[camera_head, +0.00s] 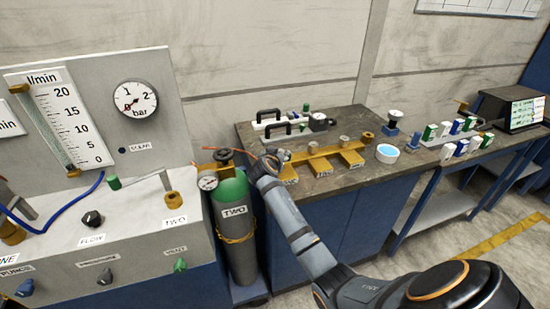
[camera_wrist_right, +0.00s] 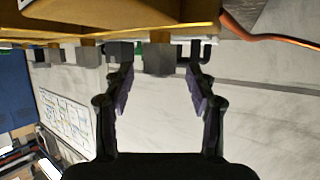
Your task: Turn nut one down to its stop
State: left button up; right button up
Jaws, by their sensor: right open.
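A yellow stand (camera_head: 318,158) with several labelled feet sits on the bench; the labels are too small to read. Metal nut-like pieces, such as one grey piece (camera_head: 343,142), stand along it. My right gripper (camera_head: 272,158) is at the stand's left end, where the wrist hides part of it. In the right wrist view, which looks upside down, my right gripper (camera_wrist_right: 160,82) is open. A grey block (camera_wrist_right: 158,60) by the yellow stand (camera_wrist_right: 120,15) appears between its fingers; I cannot tell if they touch it. I cannot tell which piece is nut one. My left gripper is not in view.
Black-handled equipment (camera_head: 280,122) lies behind the stand. A white dish (camera_head: 387,153) and several coloured blocks (camera_head: 460,128) are to the right. A flow panel (camera_head: 110,110) is left.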

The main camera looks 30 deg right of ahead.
jog(key=v, duration=0.9)
jog(key=shift+s+a, duration=0.1)
jog(key=shift+s, duration=0.05)
